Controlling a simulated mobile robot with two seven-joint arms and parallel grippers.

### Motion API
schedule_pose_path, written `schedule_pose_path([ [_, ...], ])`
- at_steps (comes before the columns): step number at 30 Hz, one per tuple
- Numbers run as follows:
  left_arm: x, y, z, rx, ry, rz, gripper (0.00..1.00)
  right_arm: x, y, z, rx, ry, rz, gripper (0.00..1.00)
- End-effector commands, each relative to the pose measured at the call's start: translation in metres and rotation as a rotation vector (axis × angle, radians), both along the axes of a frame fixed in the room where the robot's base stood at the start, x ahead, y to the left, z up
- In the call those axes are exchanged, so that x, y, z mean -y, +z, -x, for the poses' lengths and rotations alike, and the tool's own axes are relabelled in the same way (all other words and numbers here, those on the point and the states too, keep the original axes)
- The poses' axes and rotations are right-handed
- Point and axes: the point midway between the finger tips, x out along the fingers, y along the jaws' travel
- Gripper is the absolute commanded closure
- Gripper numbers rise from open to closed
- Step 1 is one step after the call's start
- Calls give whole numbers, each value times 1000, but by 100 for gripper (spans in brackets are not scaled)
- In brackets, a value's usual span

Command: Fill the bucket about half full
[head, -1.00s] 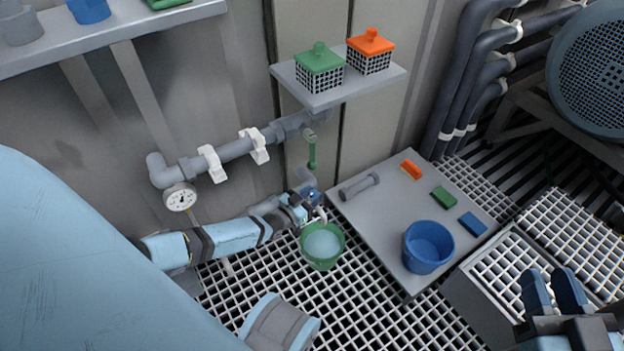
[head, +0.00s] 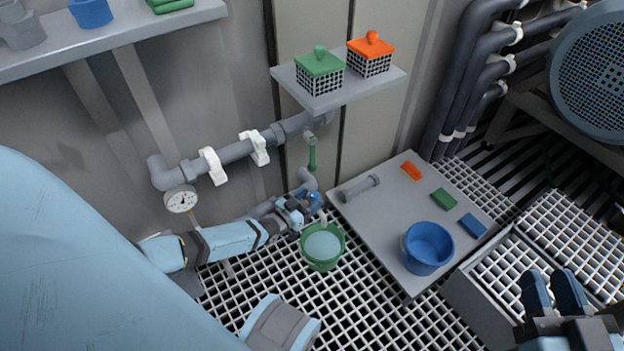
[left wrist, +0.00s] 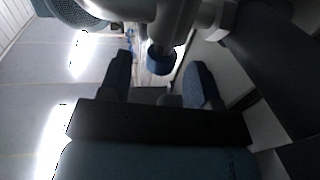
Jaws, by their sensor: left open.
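A green bucket (head: 335,262) stands upright on the floor grating, under a pale spout (head: 322,216). Pale water (head: 321,245) shows inside it; its exact depth is hard to tell from above. My left gripper (head: 311,201) is open at the tap, just above and left of the bucket. In the left wrist view a blue knob (left wrist: 160,61) shows between the spread fingers of my left gripper (left wrist: 160,80), with no clear grip on it. My right gripper (head: 554,284) is open and empty at the lower right.
A grey platform (head: 385,218) right of the bucket carries a blue bucket (head: 427,249), a grey cylinder (head: 360,188) and small coloured blocks. A shelf (head: 320,96) above holds two lidded cages. A gauge (head: 180,199) hangs from the wall pipe.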

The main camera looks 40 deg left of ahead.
Motion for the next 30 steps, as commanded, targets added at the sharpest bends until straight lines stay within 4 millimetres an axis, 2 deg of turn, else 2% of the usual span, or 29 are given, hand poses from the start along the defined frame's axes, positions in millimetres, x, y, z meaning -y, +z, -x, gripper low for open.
schedule_pose_path([
  [2, -3, 4, 16, -2, 0, 0, 43, -1, 6, 2, -32, 2, -23, 69],
  [6, -8, 3, 39, -3, 0, -2, 43, -5, 1, 8, -106, 2, -61, 69],
  [12, -13, 2, 56, -1, 1, 0, 43, -8, -6, 14, -167, 2, -95, 69],
  [30, -13, 1, 58, 0, 0, 0, 43, -9, -8, 13, -169, 5, -91, 69],
])
